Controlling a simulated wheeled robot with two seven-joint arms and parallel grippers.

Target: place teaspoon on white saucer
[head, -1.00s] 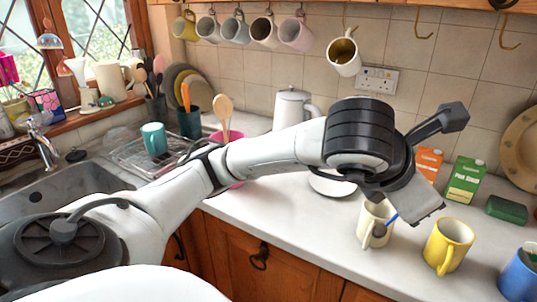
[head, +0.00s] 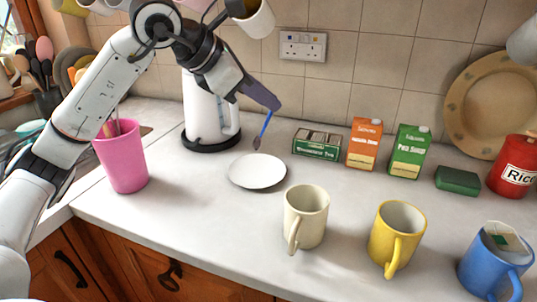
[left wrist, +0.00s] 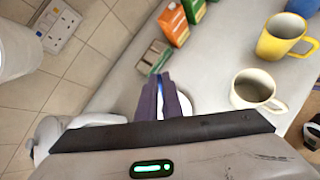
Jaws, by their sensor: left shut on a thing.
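My left gripper (head: 272,103) is shut on the blue handle of the teaspoon (head: 264,130). The teaspoon hangs steeply, bowl down. In the head view its bowl lies just above the far rim of the white saucer (head: 257,174); I cannot tell whether they touch. The saucer is empty and flat on the worktop. In the left wrist view the gripper (left wrist: 165,88) hides most of the saucer (left wrist: 186,104) and nearly all of the teaspoon. My right gripper is not in view.
The white kettle (head: 208,115) stands close behind the saucer, left of my gripper. A cream mug (head: 305,215), a yellow mug (head: 396,238) and a blue mug (head: 495,262) stand to the right. A pink tumbler (head: 122,158) stands left. Worktop around the saucer's front is clear.

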